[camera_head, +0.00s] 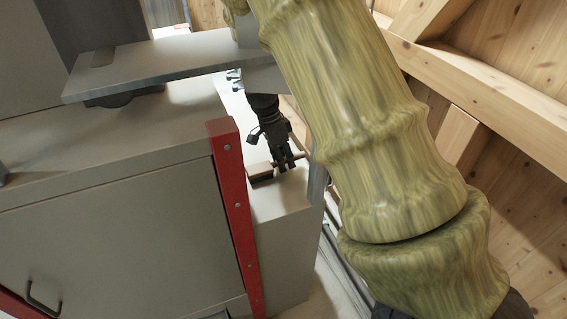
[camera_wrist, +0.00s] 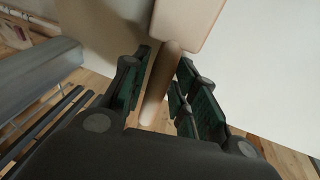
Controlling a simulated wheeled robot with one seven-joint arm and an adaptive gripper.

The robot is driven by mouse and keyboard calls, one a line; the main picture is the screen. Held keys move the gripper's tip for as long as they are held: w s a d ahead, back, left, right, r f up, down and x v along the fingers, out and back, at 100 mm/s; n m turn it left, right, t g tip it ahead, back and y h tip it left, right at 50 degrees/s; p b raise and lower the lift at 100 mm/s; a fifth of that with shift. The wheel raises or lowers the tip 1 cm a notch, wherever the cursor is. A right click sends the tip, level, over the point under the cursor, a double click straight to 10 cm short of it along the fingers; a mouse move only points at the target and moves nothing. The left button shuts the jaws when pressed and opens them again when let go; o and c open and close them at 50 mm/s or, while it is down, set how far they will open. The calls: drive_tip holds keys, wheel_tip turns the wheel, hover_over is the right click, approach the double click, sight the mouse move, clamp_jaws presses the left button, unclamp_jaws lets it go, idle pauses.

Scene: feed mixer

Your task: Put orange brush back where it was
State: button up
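A brush with a pale orange-tan wooden block (camera_head: 261,171) and dark bristles lies on the light grey ledge of the machine, in the middle of the head view. Its block (camera_wrist: 186,20) fills the top centre of the wrist view, and its round handle (camera_wrist: 157,95) runs down from it. My gripper (camera_head: 285,166) points down at the handle. In the wrist view my gripper (camera_wrist: 167,62) has one finger on each side of the handle, with narrow gaps showing. It is open, and no grip on the brush shows.
The light grey ledge (camera_head: 288,205) is narrow and drops off at its right side. A red upright strip (camera_head: 233,200) edges the machine on the left. A grey plate (camera_head: 150,65) juts out above. Wooden beams (camera_head: 480,80) stand to the right, behind my arm.

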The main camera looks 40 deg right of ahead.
drive_tip(key=b+v, duration=0.3)
drive_tip(key=v, duration=0.8)
drive_tip(key=shift+a, duration=0.1)
